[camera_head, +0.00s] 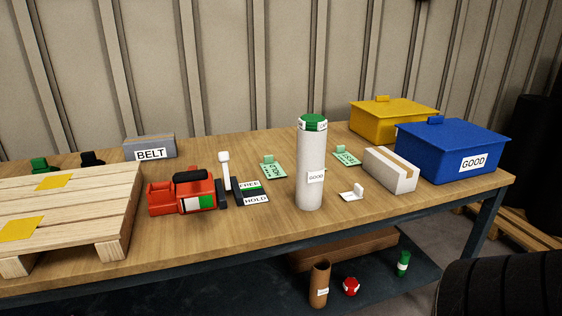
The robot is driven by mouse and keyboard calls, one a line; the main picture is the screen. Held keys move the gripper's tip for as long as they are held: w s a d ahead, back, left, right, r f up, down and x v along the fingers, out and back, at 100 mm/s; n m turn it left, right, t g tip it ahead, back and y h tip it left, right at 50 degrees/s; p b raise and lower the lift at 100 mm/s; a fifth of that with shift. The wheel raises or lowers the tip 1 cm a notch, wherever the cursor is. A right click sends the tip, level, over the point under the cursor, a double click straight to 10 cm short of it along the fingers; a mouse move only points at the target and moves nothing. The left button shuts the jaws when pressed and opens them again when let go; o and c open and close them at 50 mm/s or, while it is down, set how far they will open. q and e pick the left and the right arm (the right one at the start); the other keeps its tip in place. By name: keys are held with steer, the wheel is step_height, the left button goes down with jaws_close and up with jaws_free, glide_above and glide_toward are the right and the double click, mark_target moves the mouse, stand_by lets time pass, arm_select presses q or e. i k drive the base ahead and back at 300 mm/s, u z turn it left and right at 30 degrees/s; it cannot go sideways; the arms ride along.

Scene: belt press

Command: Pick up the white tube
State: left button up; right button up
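The white tube (311,170) stands upright on the wooden table (272,222), right of the middle. Neither my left gripper nor my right gripper is in view.
A red tool (183,194) and a FREE/HOLD lever (225,170) stand left of the tube. A pallet (80,205) lies left. A brown tube (319,284) stands below.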

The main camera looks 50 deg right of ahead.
mark_target(311, 146)
steer(key=z, duration=0.5)
steer(key=i, duration=0.85)
steer(key=z, duration=0.65)
